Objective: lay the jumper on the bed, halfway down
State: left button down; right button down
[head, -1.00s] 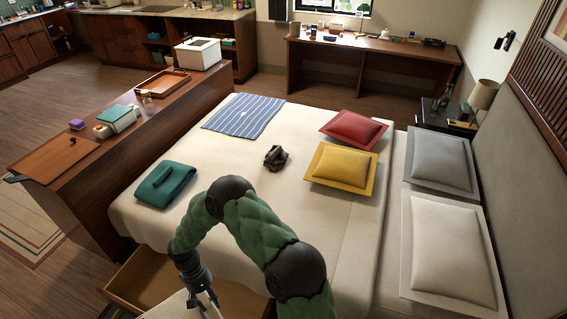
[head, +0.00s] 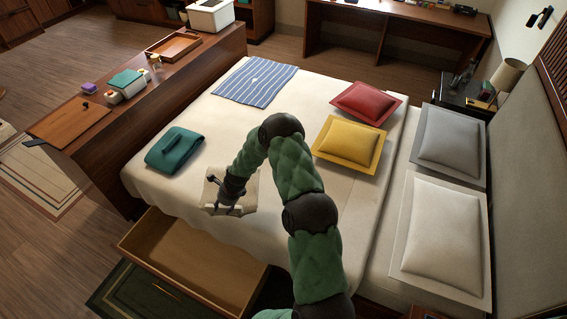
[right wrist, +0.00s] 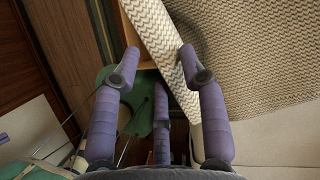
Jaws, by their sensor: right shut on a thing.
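The jumper (head: 247,201) is a cream knitted bundle at the near edge of the bed (head: 225,115), in the middle of the head view. My right gripper (head: 225,205) is shut on it and holds it at or just above the bed; I cannot tell whether it touches the cover. In the right wrist view, a cream zigzag-knit strip of the jumper (right wrist: 160,30) runs between the fingertips (right wrist: 159,60). The arm hides part of the bed's middle. My left gripper is not in view.
A folded teal cloth (head: 174,150) lies left of the jumper, a striped blue cloth (head: 254,82) farther back. Red (head: 367,102) and yellow (head: 348,147) cushions lie to the right. An open, seemingly empty drawer (head: 190,262) juts out below. Bare cover lies between the cloths.

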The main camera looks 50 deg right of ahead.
aim_at(244, 198)
jog(key=d+f, duration=0.1)
jog(key=d, duration=0.2)
jog(key=d+f+b, duration=0.1)
jog(key=d+f, duration=0.1)
jog(key=d, duration=0.1)
jog(key=s+d+f+b, duration=0.1)
jog(key=d, duration=0.2)
jog(key=shift+d+f, duration=0.1)
jog(key=shift+f, duration=0.05)
jog(key=d+f, duration=0.1)
jog(key=d+f+b, duration=0.1)
jog(key=d+f, duration=0.1)
jog(key=shift+s+f, duration=0.25)
jog(key=shift+f, duration=0.15)
jog(key=shift+s+d+f+b, duration=0.1)
jog(key=shift+d+f+b, duration=0.35)
jog(key=shift+d+f, duration=0.35)
jog(key=shift+f+b, duration=0.3)
jog(key=shift+f, duration=1.4)
jog(key=c, duration=0.7)
grip_release()
